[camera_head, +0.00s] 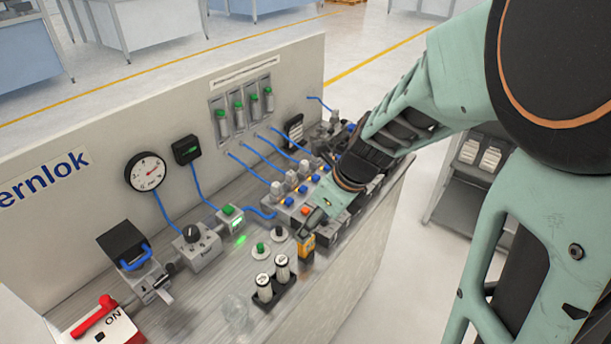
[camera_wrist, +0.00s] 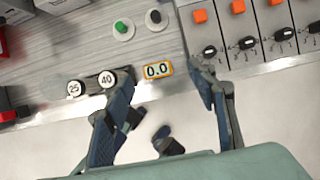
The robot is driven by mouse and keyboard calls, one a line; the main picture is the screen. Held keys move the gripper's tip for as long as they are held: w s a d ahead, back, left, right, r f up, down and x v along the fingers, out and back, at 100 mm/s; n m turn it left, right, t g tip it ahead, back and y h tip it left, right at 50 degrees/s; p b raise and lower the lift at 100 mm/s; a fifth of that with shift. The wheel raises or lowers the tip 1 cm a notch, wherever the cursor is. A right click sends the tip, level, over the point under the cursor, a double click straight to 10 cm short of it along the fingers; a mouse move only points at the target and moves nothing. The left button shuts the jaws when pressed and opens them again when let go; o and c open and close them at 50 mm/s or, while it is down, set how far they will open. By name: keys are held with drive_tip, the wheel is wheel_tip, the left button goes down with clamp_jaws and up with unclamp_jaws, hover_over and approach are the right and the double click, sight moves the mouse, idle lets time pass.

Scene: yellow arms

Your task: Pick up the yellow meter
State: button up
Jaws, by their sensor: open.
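The yellow meter (camera_wrist: 158,70) is a small block with a pale display reading 0.0. In the wrist view it lies near the front edge of the bench, ahead of and between my gripper's (camera_wrist: 160,88) two spread fingers. The fingers are apart and hold nothing. In the head view the yellow meter (camera_head: 307,247) stands near the bench's front edge, just below my gripper (camera_head: 315,222), which partly covers it. I cannot tell the exact height gap between them.
Two white-topped cylinders marked 25 (camera_wrist: 75,88) and 40 (camera_wrist: 107,79) stand left of the meter. Green (camera_wrist: 121,27) and black (camera_wrist: 155,16) knobs sit behind it. A valve block with orange buttons (camera_wrist: 238,6) and black levers stands close on the right. Floor shows beyond the bench's front edge.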

sight(306, 247)
drive_tip(key=shift+x, duration=0.95)
drive_tip(key=f, duration=0.2)
drive_tip(key=a+f+b, duration=0.1)
drive_tip(key=f, duration=0.1)
drive_tip(key=shift+f+b, duration=0.15)
drive_tip(key=shift+b, duration=0.15)
drive_tip(key=shift+w+a+f, duration=0.15)
drive_tip(key=shift+a+f, duration=0.05)
drive_tip(key=shift+f, duration=0.25)
drive_tip(key=shift+c, duration=0.6)
drive_tip(key=c, duration=1.1)
drive_tip(key=shift+r, duration=0.2)
